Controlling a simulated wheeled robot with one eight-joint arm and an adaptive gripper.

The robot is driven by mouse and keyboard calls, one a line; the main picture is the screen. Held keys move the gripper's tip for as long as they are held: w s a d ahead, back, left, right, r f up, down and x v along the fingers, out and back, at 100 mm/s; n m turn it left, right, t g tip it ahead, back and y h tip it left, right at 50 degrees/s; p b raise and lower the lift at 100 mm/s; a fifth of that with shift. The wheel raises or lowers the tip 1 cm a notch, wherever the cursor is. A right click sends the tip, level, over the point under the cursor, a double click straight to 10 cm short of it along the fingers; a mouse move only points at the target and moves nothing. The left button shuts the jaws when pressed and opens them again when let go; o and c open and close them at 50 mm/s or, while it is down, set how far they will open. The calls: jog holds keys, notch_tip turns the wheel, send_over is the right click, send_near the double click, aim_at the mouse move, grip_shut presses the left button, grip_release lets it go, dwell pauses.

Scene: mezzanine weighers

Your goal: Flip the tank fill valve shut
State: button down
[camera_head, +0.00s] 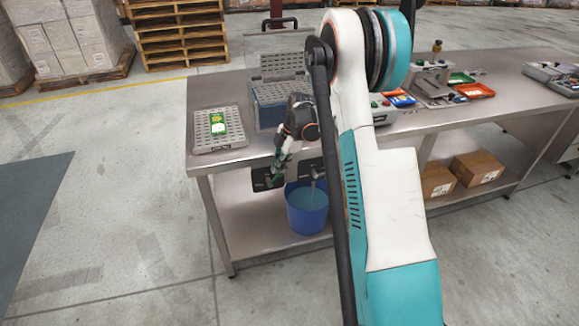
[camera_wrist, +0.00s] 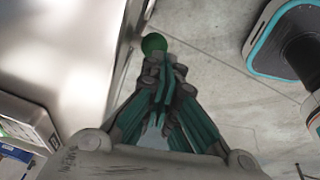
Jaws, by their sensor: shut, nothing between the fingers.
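The green ball knob (camera_wrist: 153,43) of a valve shows just beyond my fingertips in the wrist view. I cannot tell whether the fingers touch it. My gripper (camera_wrist: 160,66) is shut and empty, its green-grey fingers drawn together. In the head view my gripper (camera_head: 279,165) points down at the table's front edge, by a small dark green fitting (camera_head: 268,179). The valve's lever is mostly hidden there, so its angle is unclear. A blue tank (camera_head: 268,114) with a perforated grey lid stands on the table behind my wrist. A spout (camera_head: 314,172) hangs above a blue bucket (camera_head: 307,212).
The steel table (camera_head: 222,93) carries a perforated tray (camera_head: 202,144) with a green-and-white item (camera_head: 218,124) at left. Red and green trays (camera_head: 474,91) lie at right. Cardboard boxes (camera_head: 437,181) sit on the lower shelf. Floor left of the table is clear.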

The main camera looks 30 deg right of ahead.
jog(key=s+d+r+p, duration=0.2)
jog(key=d+r+p, duration=0.1)
jog(key=d+r, duration=0.4)
jog(key=shift+s+d+r, duration=0.3)
jog(key=shift+s+r, duration=0.05)
jog(key=shift+r, duration=0.2)
jog(key=shift+s+r, duration=0.1)
